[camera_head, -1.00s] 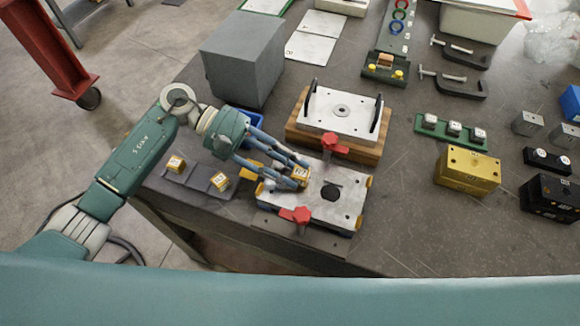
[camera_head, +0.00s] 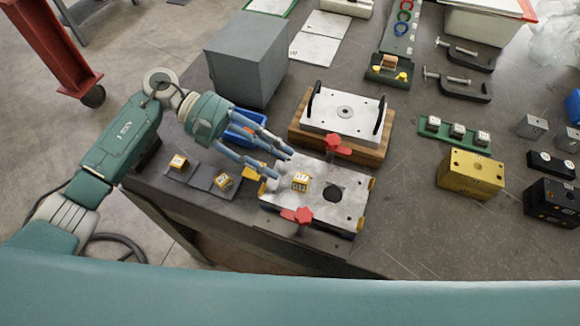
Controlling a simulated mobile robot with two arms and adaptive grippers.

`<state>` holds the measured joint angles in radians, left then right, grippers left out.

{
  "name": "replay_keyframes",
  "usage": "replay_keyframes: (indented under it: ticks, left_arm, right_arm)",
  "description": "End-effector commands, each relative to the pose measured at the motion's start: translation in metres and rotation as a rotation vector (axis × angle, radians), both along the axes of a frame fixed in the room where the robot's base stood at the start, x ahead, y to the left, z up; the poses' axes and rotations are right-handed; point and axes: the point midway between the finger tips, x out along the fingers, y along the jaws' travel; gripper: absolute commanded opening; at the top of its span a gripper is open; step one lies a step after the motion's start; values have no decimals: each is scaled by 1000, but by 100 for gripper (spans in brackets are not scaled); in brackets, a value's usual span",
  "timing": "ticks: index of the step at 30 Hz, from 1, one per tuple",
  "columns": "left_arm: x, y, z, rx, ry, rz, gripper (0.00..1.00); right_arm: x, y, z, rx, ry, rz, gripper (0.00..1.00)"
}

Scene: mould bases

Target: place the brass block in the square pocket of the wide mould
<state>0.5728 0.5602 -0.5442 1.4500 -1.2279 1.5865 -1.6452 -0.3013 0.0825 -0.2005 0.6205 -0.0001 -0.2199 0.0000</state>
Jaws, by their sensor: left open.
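A small brass block (camera_head: 301,181) with white label faces sits on the left part of the wide mould (camera_head: 345,211), a light metal plate with a dark round hole (camera_head: 332,192) right of the block. The block appears seated where the square pocket would be, but the pocket's edges are hidden, so I cannot tell how deep it sits. My left gripper (camera_head: 282,167) is open and empty, just left of and above the block, apart from it. My right gripper is not in view.
Red clamps (camera_head: 297,215) stand at the mould's front and back edges (camera_head: 334,146). Behind is another mould on a wooden base (camera_head: 339,111). More brass blocks (camera_head: 178,161) sit on a dark holder at left. A blue bin (camera_head: 241,128) and grey box (camera_head: 246,58) stand behind my left arm.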

Motion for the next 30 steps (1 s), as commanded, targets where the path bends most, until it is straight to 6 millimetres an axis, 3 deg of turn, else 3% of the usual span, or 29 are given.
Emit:
replay_keyframes:
  ticks: [1,6,12,30]
  left_arm:
    - [5,11,-1,2,-6,4,41]
    - [16,40,14,0,-4,4,41]
    - [22,60,25,-2,-3,2,41]
    - [23,63,30,-2,-2,1,41]
  right_arm:
    - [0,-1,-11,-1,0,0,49]
    - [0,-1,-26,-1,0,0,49]
    - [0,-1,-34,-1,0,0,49]
    - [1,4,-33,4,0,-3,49]
